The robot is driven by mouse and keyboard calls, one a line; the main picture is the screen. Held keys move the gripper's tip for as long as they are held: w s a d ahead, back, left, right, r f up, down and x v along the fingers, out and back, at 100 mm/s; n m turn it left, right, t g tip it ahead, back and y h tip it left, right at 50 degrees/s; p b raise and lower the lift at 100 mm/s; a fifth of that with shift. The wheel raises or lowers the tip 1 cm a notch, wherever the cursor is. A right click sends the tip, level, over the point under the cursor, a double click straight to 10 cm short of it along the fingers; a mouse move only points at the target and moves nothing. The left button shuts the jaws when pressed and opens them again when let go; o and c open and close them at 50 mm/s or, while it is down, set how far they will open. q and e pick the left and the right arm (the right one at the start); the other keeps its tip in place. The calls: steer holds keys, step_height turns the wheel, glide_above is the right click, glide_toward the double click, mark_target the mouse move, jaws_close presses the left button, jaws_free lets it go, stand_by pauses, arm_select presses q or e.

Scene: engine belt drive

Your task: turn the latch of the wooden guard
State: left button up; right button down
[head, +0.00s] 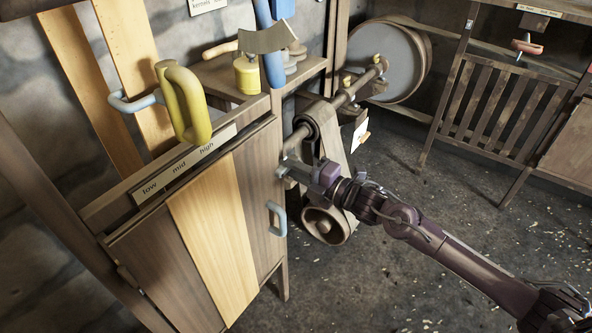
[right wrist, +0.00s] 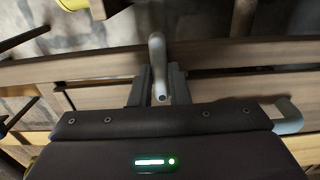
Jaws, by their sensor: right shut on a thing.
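The wooden guard (head: 258,170) is the upright wooden front of the machine, with a pale board in its middle and a blue-grey handle (head: 280,222) at its right edge. My right gripper (head: 287,168) is at the guard's upper right corner, shut on the latch. In the right wrist view the latch (right wrist: 157,55) is a pale grey bar between the two fingers (right wrist: 159,88), pointing away from me across the wooden rail. The fingers hide most of the latch in the head view. The handle also shows in the right wrist view (right wrist: 288,116). My left gripper is not in view.
A yellow lever (head: 183,100) stands above a label strip (head: 183,165) reading low, mid and high. A belt (head: 327,140) and a lower pulley (head: 326,226) are right beside my right gripper. A large grey wheel (head: 385,62) stands behind. The floor at the right is open.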

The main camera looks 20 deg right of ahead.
steer(key=c, duration=1.4)
jaws_free()
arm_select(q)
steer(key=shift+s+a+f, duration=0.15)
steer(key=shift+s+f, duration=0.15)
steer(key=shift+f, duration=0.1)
arm_select(e)
steer(key=shift+v, duration=3.9)
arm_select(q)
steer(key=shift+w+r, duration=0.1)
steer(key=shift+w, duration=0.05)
